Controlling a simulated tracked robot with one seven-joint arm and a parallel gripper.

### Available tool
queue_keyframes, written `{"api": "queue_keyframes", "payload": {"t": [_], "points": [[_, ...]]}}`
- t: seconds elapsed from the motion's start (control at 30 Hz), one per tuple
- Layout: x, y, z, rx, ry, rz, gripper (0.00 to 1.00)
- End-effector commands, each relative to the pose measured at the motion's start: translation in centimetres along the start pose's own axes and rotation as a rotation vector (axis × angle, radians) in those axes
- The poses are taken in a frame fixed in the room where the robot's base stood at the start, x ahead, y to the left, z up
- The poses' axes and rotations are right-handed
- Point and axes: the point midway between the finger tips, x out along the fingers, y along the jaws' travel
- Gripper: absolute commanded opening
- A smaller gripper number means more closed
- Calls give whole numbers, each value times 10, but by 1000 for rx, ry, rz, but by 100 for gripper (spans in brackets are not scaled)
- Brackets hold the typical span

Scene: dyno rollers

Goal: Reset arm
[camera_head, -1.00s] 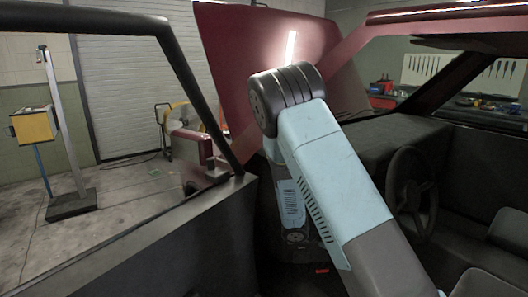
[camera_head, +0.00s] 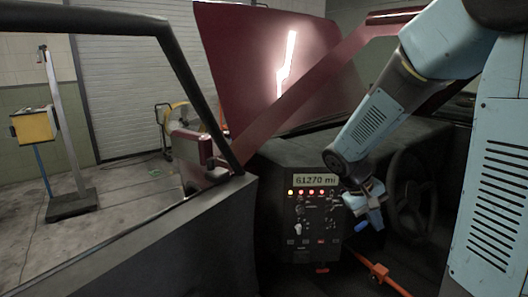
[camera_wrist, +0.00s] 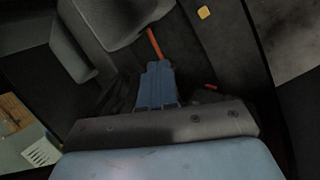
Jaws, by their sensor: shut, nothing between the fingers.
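My arm reaches in from the upper right in the head view, and its links cover part of the car's interior. My gripper (camera_head: 372,212) hangs in front of the dashboard, just left of the steering wheel (camera_head: 410,195). It is shut and empty. In the wrist view the blue gripper fingers (camera_wrist: 156,85) are together, with dark car floor and seats beyond them. A dark control panel (camera_head: 312,220) with a "61270 mi" display, a row of small lights and switches stands left of my gripper. Whether the gripper touches the panel I cannot tell.
The open car door (camera_head: 215,215) is at the left, its frame rising beside the panel. An orange bar (camera_head: 385,278) lies low below my gripper. The raised red hood (camera_head: 250,60) is ahead. A yellow box on a stand (camera_head: 35,125) is outside on the clear floor.

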Motion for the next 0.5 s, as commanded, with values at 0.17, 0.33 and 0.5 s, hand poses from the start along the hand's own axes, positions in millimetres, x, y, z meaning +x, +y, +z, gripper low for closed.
{"api": "queue_keyframes", "payload": {"t": [0.17, 0.33, 0.5], "points": [[-26, 6, 26, 60, 74, -105, 0], [-50, 9, 50, 109, 152, -195, 0], [-72, 10, 75, 155, 237, -275, 0]]}}
